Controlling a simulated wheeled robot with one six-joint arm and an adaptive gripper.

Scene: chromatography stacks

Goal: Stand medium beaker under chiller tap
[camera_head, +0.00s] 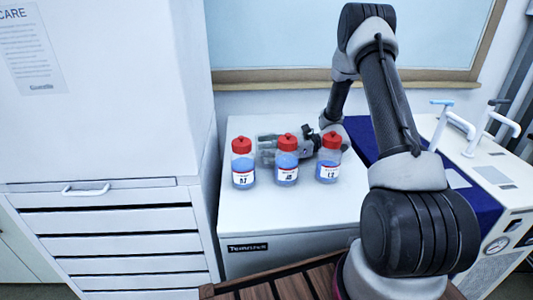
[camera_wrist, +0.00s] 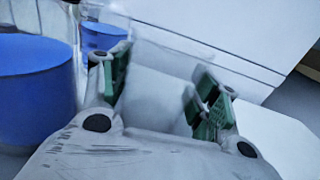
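My gripper (camera_head: 268,147) is low over the white cabinet top, behind the row of red-capped bottles and partly hidden by them, its fingers pointing left. In the wrist view its green-padded fingers (camera_wrist: 160,95) stand apart. Faint pale outlines show around and beyond them, possibly clear glass; I cannot tell whether a beaker is between the pads. I cannot pick out the medium beaker for sure in either view. At the right is a white unit with a gauge, probably the chiller (camera_head: 507,222). It carries two white taps, one with a blue handle (camera_head: 457,127) and one with a dark handle (camera_head: 493,120).
Red-capped bottles of blue liquid, a left one (camera_head: 243,164), a middle one (camera_head: 286,162) and a right one (camera_head: 329,160), stand on the white cabinet (camera_head: 290,218) close to my gripper. Blue liquid fills the wrist view's left (camera_wrist: 35,85). A white drawer stack (camera_head: 110,235) stands left.

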